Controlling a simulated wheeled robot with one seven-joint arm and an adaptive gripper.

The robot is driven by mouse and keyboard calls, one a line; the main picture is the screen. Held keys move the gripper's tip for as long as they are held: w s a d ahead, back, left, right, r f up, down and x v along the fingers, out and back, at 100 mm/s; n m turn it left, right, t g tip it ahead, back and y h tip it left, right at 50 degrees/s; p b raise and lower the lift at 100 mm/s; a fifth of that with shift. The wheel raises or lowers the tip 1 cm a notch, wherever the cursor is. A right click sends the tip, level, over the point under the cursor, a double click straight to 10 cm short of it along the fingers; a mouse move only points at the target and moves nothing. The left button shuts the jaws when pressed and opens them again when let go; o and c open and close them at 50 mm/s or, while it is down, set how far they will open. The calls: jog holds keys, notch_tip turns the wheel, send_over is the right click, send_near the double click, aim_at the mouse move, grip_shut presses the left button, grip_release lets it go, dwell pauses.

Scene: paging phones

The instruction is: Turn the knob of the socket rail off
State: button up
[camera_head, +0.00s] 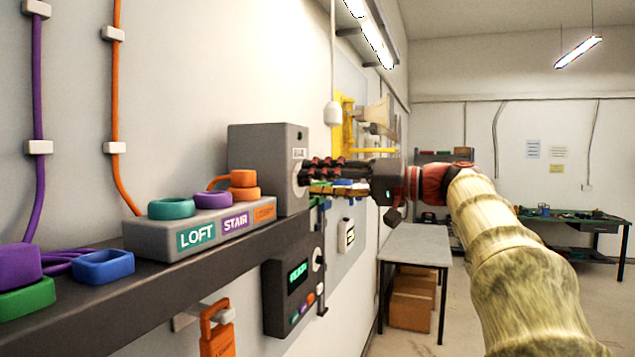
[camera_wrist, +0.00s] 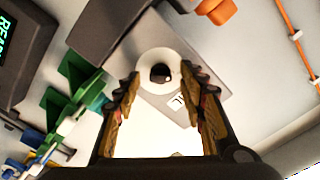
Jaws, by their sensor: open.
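A grey box (camera_head: 268,165) with a small white label is fixed to the wall at the end of the dark shelf. It also shows in the wrist view (camera_wrist: 125,35). On its face is a pale round plate (camera_wrist: 152,60) with a dark knob (camera_wrist: 161,73) at its centre. In the head view the plate's edge (camera_head: 297,180) shows, but the knob is hidden by my fingers. My gripper (camera_head: 308,178) reaches in from the right, fingertips close to the plate. In the wrist view my gripper (camera_wrist: 159,80) is open, one finger either side of the knob; contact cannot be told.
A grey block (camera_head: 190,232) labelled LOFT and STAIR, with coloured rings on top, stands on the dark shelf (camera_head: 200,270). A dark panel with a green display (camera_head: 292,285) hangs below. Coloured parts (camera_wrist: 75,105) sit beside the fingers. Open floor lies right.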

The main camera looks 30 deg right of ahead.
jog(key=v, duration=1.1)
jog(key=shift+s+d, duration=0.3)
